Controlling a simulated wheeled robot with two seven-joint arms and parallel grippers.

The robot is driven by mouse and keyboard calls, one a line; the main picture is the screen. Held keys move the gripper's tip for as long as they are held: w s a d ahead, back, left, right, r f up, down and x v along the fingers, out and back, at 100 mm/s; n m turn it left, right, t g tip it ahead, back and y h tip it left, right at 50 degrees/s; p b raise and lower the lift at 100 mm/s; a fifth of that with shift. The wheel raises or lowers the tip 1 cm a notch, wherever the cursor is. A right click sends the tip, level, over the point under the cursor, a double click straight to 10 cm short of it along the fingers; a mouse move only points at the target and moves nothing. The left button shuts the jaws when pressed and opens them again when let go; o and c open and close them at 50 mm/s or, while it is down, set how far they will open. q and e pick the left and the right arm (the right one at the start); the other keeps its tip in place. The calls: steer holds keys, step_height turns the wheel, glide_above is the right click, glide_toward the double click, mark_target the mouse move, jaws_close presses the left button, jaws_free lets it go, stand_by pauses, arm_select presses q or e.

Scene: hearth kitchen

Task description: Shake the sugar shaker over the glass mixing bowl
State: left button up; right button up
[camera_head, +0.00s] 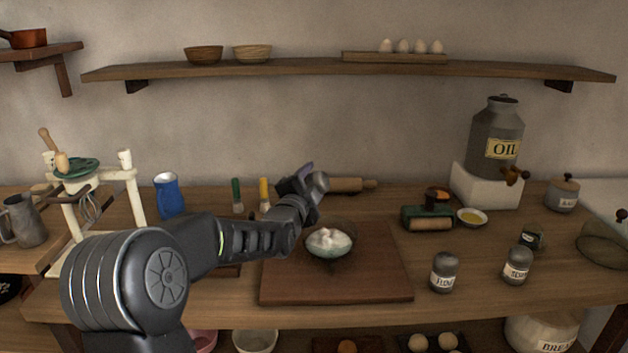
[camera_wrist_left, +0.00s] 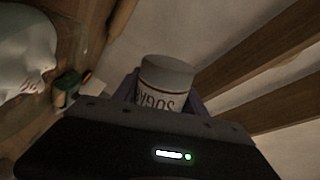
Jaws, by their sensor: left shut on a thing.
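The glass mixing bowl (camera_head: 345,262) stands on the brown board and holds a white heap. Its white contents (camera_wrist_left: 22,48) also show large at the left edge of the wrist view. My left gripper (camera_head: 305,183) is shut on a pale-labelled shaker with a grey cap (camera_wrist_left: 166,72). The shaker (camera_head: 320,182) is tilted and held in the air above the bowl. My right gripper is not in view.
Two similar shakers stand right of the board (camera_head: 380,290): one labelled flour (camera_head: 444,272), one with an unclear label (camera_head: 517,266). A rolling pin (camera_head: 350,185) lies behind the bowl.

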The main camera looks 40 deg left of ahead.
arm_select(q)
steer(key=shift+s+a+r, duration=0.15)
steer(key=shift+s, duration=0.05)
steer(key=n, duration=0.1)
steer(key=n+p, duration=0.1)
steer(key=shift+r+n, duration=0.25)
steer(key=shift+n, duration=0.05)
steer(key=n+p, duration=0.2)
steer(key=n, duration=0.1)
steer(key=n+p, duration=0.2)
steer(key=r+n+p, duration=0.1)
steer(key=n+p, duration=0.1)
steer(key=n, duration=0.1)
steer(key=shift+n+p, duration=0.3)
steer(key=shift+p, duration=0.1)
steer(key=shift+f+n+p, duration=0.2)
steer(key=shift+n+p, duration=0.15)
steer(key=shift+n, duration=0.45)
